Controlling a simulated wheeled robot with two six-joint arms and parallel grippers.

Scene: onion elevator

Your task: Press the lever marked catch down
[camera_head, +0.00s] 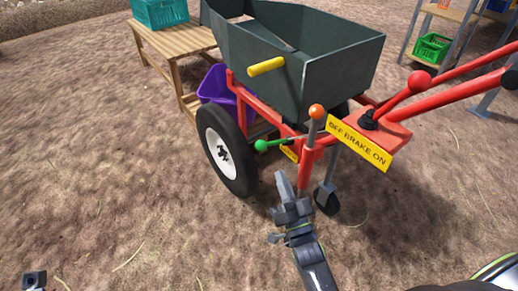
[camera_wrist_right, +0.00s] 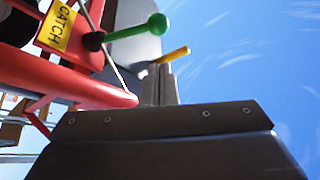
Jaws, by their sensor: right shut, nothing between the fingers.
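The catch lever has a green knob (camera_head: 261,145) on a thin rod at the front of the red cart frame. In the right wrist view its knob (camera_wrist_right: 157,23) shows beside a yellow CATCH label (camera_wrist_right: 62,27). My right gripper (camera_head: 280,176) is shut and empty, fingers pointing up, a little below and right of the green knob in the head view.
An orange-knobbed lever (camera_head: 317,112) stands close right of the catch. A red-knobbed lever (camera_head: 419,82) and the BRAKE ON label (camera_head: 358,142) are further right. The cart's wheel (camera_head: 225,150), hopper (camera_head: 325,75) and small caster (camera_head: 327,199) surround the spot. Ground at left is clear.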

